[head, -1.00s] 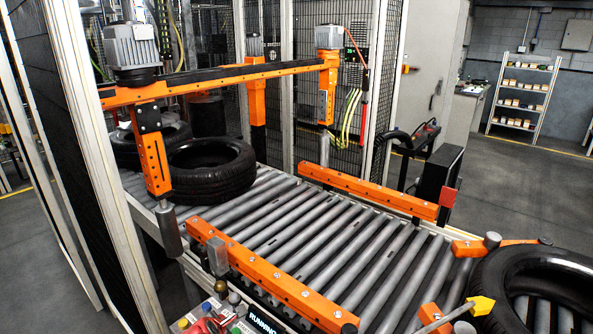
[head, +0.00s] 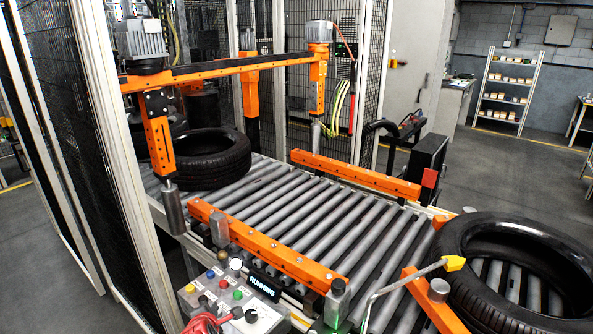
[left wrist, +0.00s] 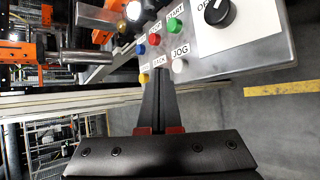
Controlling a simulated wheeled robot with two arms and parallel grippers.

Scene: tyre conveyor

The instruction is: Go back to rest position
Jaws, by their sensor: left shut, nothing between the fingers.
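My left gripper (head: 212,318) is at the bottom edge of the head view, in front of the control panel (head: 186,297). It also shows in the left wrist view (left wrist: 153,88), its dark fingers shut together with nothing between them. Ahead of the fingertips is the panel face (left wrist: 215,45) with blue, red, green, yellow and white buttons and a black rotary knob (left wrist: 219,11). I cannot tell whether the fingertips touch the panel. My right gripper is not in view.
A roller conveyor (head: 330,215) runs past the panel between orange rails (head: 270,248). One tyre (head: 212,160) lies near the orange gantry (head: 240,65); another tyre (head: 460,240) lies at the right. A lit display (head: 262,283) reads RUNNING. Mesh fencing stands at the left.

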